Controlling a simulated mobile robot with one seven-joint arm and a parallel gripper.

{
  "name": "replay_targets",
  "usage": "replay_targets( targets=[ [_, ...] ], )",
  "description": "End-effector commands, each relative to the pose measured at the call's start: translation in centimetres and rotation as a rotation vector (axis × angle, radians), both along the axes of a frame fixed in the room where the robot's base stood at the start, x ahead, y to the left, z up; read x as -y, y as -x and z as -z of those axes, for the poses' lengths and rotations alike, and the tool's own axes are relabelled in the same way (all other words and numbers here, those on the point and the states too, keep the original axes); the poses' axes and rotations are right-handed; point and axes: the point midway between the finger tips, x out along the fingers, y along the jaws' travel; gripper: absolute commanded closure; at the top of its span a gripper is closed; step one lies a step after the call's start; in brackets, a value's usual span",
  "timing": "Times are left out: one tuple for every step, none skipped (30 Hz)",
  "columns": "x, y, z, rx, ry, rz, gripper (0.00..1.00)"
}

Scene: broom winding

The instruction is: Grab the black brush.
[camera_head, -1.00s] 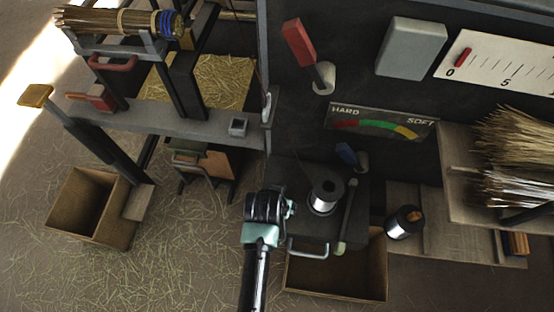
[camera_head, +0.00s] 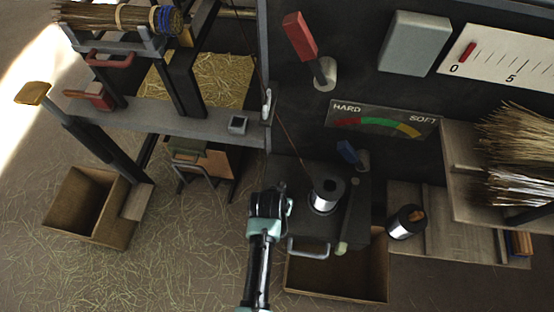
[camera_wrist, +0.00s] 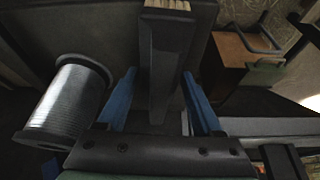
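The black brush (camera_wrist: 168,42) shows in the wrist view as a dark, tapered handle with a strip of pale bristles at its far end. My gripper (camera_wrist: 159,74) is open, with one blue finger on each side of the handle. A gap shows at the left finger; the right finger is close to the handle, and I cannot tell whether it touches. In the head view my gripper (camera_head: 270,201) is over the left part of the dark bench, beside the wire spool. The brush is not clearly seen there and seems hidden by my gripper.
A silver wire spool (camera_head: 325,196) stands close to the right of my gripper; it is at the left in the wrist view (camera_wrist: 68,103). A green-tipped lever (camera_head: 348,217) and a drawer handle (camera_head: 308,247) are nearby. An open box (camera_head: 335,281) lies below.

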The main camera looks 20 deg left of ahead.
Motion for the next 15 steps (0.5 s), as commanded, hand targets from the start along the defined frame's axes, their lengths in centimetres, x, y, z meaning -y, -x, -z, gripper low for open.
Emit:
replay_targets(
  targets=[
    [0.01, 0.01, -0.01, 0.0, 0.0, 0.0, 0.43],
    [0.01, 0.01, -0.01, 0.0, 0.0, 0.0, 0.48],
    [0.01, 0.01, -0.01, 0.0, 0.0, 0.0, 0.56],
    [0.01, 0.02, 0.0, 0.0, 0.0, 0.0, 0.61],
    [0.01, 0.01, -0.01, 0.0, 0.0, 0.0, 0.67],
    [0.01, 0.02, 0.0, 0.0, 0.0, 0.0, 0.74],
    [0.01, 0.02, 0.0, 0.0, 0.0, 0.0, 0.79],
    [0.01, 0.02, 0.0, 0.0, 0.0, 0.0, 0.84],
    [0.01, 0.02, 0.0, 0.0, 0.0, 0.0, 0.92],
    [0.01, 0.02, 0.0, -0.001, 0.0, 0.0, 0.97],
    [0.01, 0.02, 0.0, -0.001, 0.0, 0.0, 1.0],
    [0.01, 0.02, 0.0, -0.001, 0.0, 0.0, 1.0],
    [0.01, -0.02, -0.04, 0.0, 0.0, 0.0, 1.0],
    [0.01, -0.02, -0.04, 0.0, 0.0, 0.0, 1.0],
    [0.01, -0.02, -0.04, 0.0, 0.0, 0.0, 1.0]
  ],
)
